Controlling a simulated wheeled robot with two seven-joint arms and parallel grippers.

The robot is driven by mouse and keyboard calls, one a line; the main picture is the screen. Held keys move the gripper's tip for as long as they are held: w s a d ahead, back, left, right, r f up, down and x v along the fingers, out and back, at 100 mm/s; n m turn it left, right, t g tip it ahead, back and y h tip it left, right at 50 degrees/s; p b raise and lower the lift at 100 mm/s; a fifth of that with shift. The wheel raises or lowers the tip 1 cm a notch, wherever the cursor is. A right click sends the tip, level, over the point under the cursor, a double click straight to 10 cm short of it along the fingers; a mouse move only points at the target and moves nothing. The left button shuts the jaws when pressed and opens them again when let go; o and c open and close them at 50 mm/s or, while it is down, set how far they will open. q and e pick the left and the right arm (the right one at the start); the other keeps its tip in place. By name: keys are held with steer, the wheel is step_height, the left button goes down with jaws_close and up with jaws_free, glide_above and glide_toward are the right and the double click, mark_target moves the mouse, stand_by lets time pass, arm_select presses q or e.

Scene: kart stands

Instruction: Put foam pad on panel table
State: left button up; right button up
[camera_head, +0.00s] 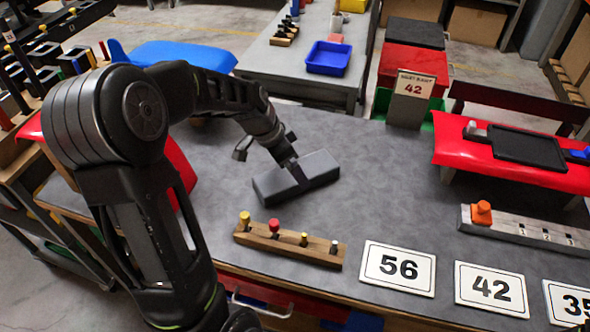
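The grey foam pad (318,166) is a flat rectangular block at the middle of the dark grey table (390,170). My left gripper (297,174) points down at the pad's middle, and its dark fingertips overlap the pad. I cannot tell if the fingers are closed around it or only touch it. I also cannot tell if the pad is slightly raised. My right gripper is not in view. No label shows which table is the panel table. A red panel (462,155) lies at the right with a black plate (528,148) on it.
A wooden strip (290,245) with several coloured pegs lies just in front of the pad. Cards 56 (398,268) and 42 (491,288) lie along the near edge. A sign (411,95) stands at the back. A blue bin (328,57) sits on the far table.

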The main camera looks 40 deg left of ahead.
arm_select(q)
steer(key=v, duration=0.9)
stand_by(0.3)
